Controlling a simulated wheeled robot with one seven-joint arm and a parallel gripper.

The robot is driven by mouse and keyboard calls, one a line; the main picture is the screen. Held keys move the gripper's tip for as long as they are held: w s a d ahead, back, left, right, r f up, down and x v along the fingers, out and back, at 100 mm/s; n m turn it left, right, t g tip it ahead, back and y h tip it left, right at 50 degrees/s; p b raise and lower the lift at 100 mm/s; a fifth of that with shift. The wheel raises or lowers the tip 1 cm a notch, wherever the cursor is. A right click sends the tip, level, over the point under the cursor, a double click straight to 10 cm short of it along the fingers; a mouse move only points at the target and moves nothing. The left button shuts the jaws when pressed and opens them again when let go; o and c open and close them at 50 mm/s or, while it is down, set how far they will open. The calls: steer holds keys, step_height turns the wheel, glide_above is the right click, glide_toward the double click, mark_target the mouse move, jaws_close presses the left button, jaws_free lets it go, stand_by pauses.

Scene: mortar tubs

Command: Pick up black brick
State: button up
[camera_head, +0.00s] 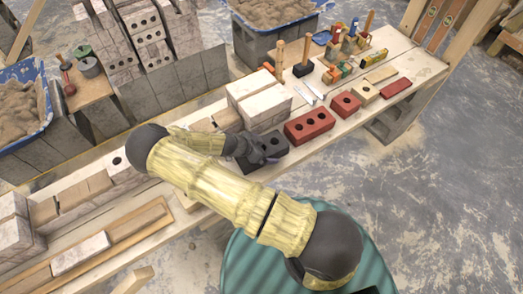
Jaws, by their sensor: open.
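The black brick (274,142) lies on the wooden bench near its front edge, with dark holes in its top. My gripper (262,156) is open and sits at the left part of the brick, low and close to it. My arm and gripper hide that part of the brick. I cannot tell whether the fingers touch it or are around it.
A red brick with holes (309,125) lies just right of the black one. A stack of pale blocks (259,103) stands behind.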

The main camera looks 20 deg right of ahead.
mark_target(265, 146)
steer(key=shift+c, duration=0.4)
steer(key=c, duration=1.8)
steer(key=shift+r, duration=0.1)
steer(key=shift+c, duration=0.2)
steer(key=shift+r, duration=0.1)
step_height(265, 146, up, 10)
steer(key=shift+f+b, duration=0.1)
steer(key=shift+b, duration=0.2)
steer(key=shift+w+d+f, duration=0.1)
